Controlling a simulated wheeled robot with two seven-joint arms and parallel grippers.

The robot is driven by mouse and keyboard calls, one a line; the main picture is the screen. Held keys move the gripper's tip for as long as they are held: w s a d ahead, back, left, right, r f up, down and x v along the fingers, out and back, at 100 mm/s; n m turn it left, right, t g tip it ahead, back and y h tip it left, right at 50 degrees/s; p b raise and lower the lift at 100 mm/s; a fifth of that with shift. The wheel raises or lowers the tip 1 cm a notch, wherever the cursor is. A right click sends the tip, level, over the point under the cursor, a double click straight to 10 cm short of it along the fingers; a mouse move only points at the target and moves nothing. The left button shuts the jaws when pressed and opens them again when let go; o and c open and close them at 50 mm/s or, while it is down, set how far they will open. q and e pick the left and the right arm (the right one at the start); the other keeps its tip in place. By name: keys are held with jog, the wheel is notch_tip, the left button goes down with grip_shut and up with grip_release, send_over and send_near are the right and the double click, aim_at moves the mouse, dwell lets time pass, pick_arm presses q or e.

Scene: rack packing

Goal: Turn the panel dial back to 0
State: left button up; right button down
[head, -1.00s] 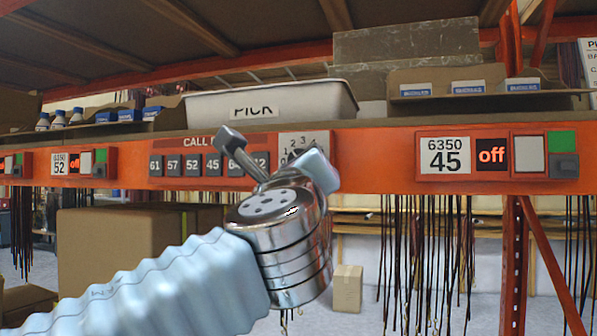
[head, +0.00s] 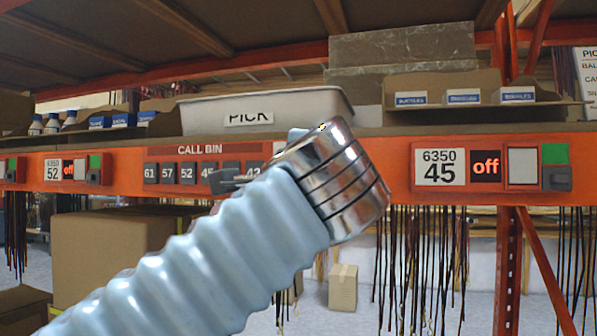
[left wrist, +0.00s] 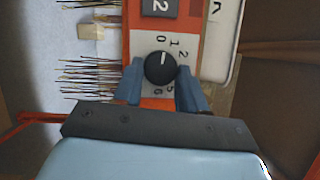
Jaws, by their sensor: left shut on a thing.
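The black dial (left wrist: 160,67) sits on a white numbered plate (left wrist: 150,40) on the orange panel in the left wrist view. Its pale pointer mark lies on the side facing the 0. My left gripper (left wrist: 161,77) has its two blue fingers on either side of the dial and is shut on it. In the head view my left wrist covers the dial and most of its plate. My right gripper is not in view.
The orange shelf beam (head: 400,170) carries a CALL BIN button row (head: 200,150) and a display panel reading 45 and off (head: 490,167). A white PICK bin (head: 300,108) stands on the shelf above. Cords (head: 420,250) hang below the beam.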

pick_arm(q)
jog(key=shift+n+g, duration=0.3)
jog(key=shift+n, duration=0.3)
jog(key=o, duration=1.1)
jog(key=shift+a, duration=0.1)
jog(key=shift+c, duration=0.2)
jog(key=s+d+b, duration=0.1)
jog(key=s, duration=1.2)
jog(key=shift+s+b, duration=0.3)
jog(key=shift+s, duration=0.1)
jog(key=shift+d, duration=0.1)
